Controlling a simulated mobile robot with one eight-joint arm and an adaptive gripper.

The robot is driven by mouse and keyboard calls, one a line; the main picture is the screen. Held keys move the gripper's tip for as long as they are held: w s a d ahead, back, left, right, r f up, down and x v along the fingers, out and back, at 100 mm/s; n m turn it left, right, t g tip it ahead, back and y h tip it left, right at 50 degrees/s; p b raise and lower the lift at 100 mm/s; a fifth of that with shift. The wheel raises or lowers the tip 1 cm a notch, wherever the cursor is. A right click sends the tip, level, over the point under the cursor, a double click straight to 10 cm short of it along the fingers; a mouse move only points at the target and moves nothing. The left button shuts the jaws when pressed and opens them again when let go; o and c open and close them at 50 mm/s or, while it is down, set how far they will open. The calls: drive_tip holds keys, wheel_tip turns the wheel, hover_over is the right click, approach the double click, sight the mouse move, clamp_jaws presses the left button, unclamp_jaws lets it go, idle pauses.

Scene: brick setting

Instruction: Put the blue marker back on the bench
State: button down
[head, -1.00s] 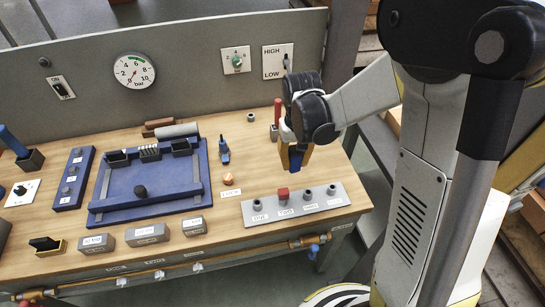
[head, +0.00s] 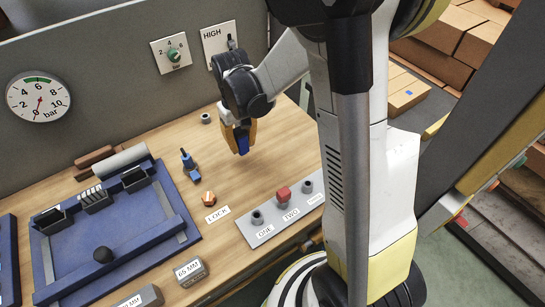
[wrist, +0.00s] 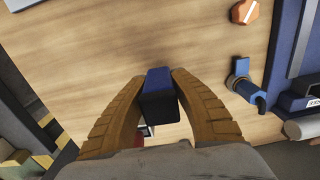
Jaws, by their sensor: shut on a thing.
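My gripper (head: 241,138) is shut on the blue marker (head: 243,145), with its orange fingers on either side. In the wrist view the blue marker (wrist: 158,88) shows as a short blue block with a dark face between the fingertips. The wooden bench (head: 280,165) lies under it. I cannot tell whether the marker touches the bench top or hangs just above it. The upper part of the marker is hidden by the fingers.
Bench top around the marker is clear.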

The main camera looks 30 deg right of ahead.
drive_tip(key=d+r, duration=0.3)
drive_tip(key=d, duration=0.7)
drive_tip(key=d+r, duration=0.3)
drive_tip(key=d, duration=0.7)
drive_tip(key=s+a+f+b, duration=0.1)
drive_tip(key=a+f, duration=0.1)
drive_tip(key=a, duration=0.1)
drive_tip(key=s+a+f+b, duration=0.1)
drive_tip(key=a+f, duration=0.1)
drive_tip(key=a, duration=0.2)
drive_tip(key=s+a+f+b, duration=0.1)
drive_tip(key=a+f+b, duration=0.1)
drive_tip(key=a+f, duration=0.1)
drive_tip(key=shift+s+a, duration=0.2)
drive_tip(key=shift+a, duration=0.1)
drive_tip(key=shift+a+f, duration=0.1)
wheel_tip(320, 180, down, 4)
drive_tip(key=shift+b, duration=1.15)
